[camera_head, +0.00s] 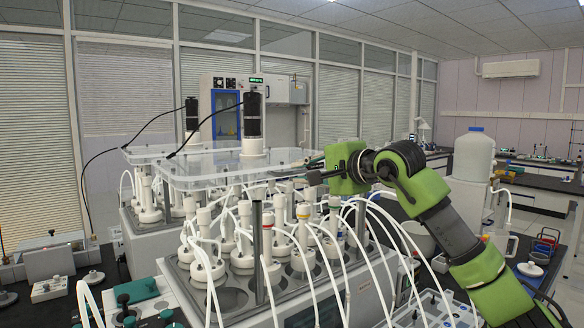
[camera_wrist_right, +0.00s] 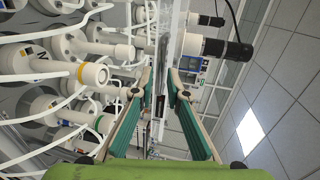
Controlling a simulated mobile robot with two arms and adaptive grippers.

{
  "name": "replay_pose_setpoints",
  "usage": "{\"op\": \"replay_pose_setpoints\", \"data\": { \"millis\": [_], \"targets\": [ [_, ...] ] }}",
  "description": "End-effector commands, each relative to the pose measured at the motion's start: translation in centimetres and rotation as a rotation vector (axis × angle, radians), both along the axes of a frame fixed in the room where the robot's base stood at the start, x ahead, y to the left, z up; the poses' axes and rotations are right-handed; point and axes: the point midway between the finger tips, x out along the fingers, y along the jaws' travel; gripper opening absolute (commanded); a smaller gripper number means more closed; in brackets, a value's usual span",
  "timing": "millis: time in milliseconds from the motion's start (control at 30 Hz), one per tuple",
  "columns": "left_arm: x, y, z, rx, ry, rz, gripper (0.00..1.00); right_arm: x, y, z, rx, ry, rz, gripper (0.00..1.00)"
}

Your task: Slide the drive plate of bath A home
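Two water baths stand on the bench in the head view, each with a clear drive plate on posts above it; no label shows which one is bath A. The nearer drive plate (camera_head: 205,174) carries a black motor (camera_head: 252,115) on a white collar. The farther drive plate (camera_head: 143,152) carries a similar motor (camera_head: 191,114). My right gripper (camera_head: 312,168) is at the right end of the nearer plate. In the wrist view, the right gripper (camera_wrist_right: 161,72) has its fingers apart, with the plate's edge seen between them; I cannot tell whether they touch it. My left gripper is not in view.
Several white reactor bottles with tubes (camera_head: 203,255) stand in the nearer bath (camera_head: 232,295) under the plate. White hoses arch over its front right side. A white tank (camera_head: 473,160) stands to the right. Small green-topped items (camera_head: 138,290) lie at the lower left.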

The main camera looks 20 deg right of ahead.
Motion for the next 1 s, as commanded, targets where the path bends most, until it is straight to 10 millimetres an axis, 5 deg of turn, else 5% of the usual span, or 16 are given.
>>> {"op": "replay_pose_setpoints", "data": {
  "millis": [333,633,700,1000],
  "targets": [
    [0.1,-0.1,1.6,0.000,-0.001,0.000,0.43,3.7,1.4,-0.8,0.001,0.001,0.002,0.14],
    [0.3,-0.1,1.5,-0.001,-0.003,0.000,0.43,3.9,1.5,-1.0,0.000,0.000,0.001,0.14],
    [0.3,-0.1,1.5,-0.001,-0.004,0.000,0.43,3.9,1.5,-1.0,0.000,0.000,0.001,0.00],
    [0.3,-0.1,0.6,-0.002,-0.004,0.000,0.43,3.0,0.9,-1.2,-0.001,-0.003,-0.001,0.00]
  ]
}}
